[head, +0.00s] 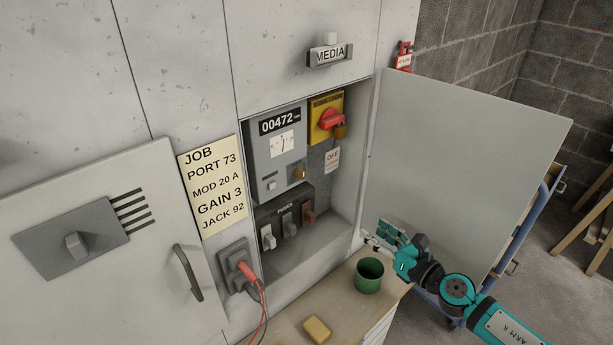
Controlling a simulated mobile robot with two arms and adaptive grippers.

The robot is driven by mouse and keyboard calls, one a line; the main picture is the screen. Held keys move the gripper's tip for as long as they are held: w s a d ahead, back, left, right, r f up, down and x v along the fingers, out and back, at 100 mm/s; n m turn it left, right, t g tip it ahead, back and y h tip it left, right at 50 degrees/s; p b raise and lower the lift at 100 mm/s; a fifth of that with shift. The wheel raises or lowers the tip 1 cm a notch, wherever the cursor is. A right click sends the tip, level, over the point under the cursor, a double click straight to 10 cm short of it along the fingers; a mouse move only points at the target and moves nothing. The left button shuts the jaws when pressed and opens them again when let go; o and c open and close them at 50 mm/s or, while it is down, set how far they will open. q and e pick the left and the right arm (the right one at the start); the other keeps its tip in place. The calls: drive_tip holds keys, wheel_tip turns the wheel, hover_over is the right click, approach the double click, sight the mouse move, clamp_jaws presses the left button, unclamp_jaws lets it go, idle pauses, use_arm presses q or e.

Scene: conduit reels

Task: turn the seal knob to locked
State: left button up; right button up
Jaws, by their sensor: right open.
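A grey meter (276,150) reading 00472 is mounted in the open recess. A small brass knob (299,173) sits at its lower right; it looks like the seal knob, but I cannot read any locked mark or tell its setting. My right gripper (372,240) is open and empty at the lower right, by the recess's lower right corner and behind the green cup. It is well below and right of the brass knob, apart from it. My left gripper is out of view.
A yellow switch (325,119) with a red handle and padlock is right of the meter. Breakers (287,218) sit below it. The open door (460,165) stands at right. A green cup (368,275) and yellow block (317,329) are on the bench. A red-plugged cable (262,300) hangs at left.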

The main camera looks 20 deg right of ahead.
drive_tip(key=a+r+n+y, duration=0.3)
drive_tip(key=a+r+n, duration=0.2)
drive_tip(key=r+n, duration=0.3)
drive_tip(key=m+p, duration=0.1)
drive_tip(key=p, duration=0.4)
approach(304, 177)
drive_tip(key=x, duration=0.9)
drive_tip(key=shift+a+r, duration=0.1)
clamp_jaws()
